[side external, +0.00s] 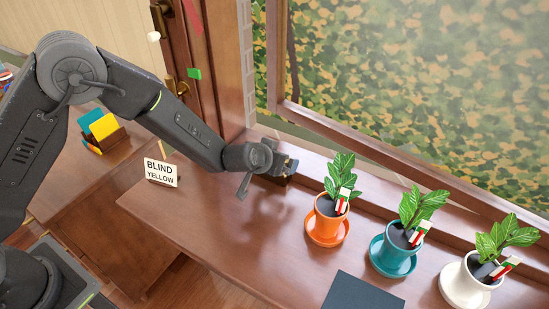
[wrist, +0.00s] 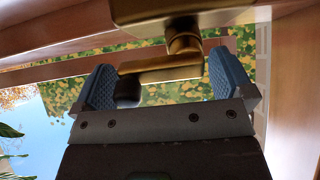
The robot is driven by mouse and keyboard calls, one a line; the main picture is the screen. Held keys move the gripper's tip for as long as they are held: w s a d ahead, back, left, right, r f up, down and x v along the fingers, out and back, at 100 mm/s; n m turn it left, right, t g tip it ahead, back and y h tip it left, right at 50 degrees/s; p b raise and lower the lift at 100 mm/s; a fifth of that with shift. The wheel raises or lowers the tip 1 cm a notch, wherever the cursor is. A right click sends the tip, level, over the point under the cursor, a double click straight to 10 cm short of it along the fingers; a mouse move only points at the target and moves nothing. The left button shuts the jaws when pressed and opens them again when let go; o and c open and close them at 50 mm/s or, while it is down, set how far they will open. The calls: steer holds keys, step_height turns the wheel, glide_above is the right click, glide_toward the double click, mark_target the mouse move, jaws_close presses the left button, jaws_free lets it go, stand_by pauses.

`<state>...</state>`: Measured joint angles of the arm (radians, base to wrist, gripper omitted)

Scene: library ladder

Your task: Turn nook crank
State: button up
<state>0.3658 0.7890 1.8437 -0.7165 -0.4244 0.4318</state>
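A brass crank (wrist: 165,68) shows in the wrist view, with a round hub (wrist: 184,42) at the top and a dark knob (wrist: 128,92) at the left end of its arm. My gripper (wrist: 162,82) is open, its two blue-padded fingers wide apart. The crank arm and knob lie across the gap between them, the knob close to the left finger; I cannot tell whether they touch. In the side external view my gripper (side external: 287,165) is low at the window frame, above the back of the desk, and hides most of the crank.
A card reading "BLIND YELLOW" (side external: 161,172) stands on the desk (side external: 215,215). Three potted plants in orange (side external: 327,222), teal (side external: 396,250) and white (side external: 470,281) pots line the window side at right. A dark flat item (side external: 362,293) lies at the front. The desk's middle is clear.

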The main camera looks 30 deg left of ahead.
steer(key=shift+a, duration=0.1)
steer(key=v, duration=1.3)
steer(key=shift+s+r, duration=0.25)
steer(key=shift+s, duration=0.05)
steer(key=s+a+r+m+g+h, duration=0.1)
steer(key=s+a+r+g+h, duration=0.3)
steer(key=s+r, duration=0.6)
steer(key=s+a+r+n+y, duration=0.1)
steer(key=s+a+r+y, duration=0.3)
steer(key=s+a, duration=0.6)
steer(key=s, duration=0.3)
steer(key=shift+s+a, duration=0.25)
steer(key=shift+a, duration=0.15)
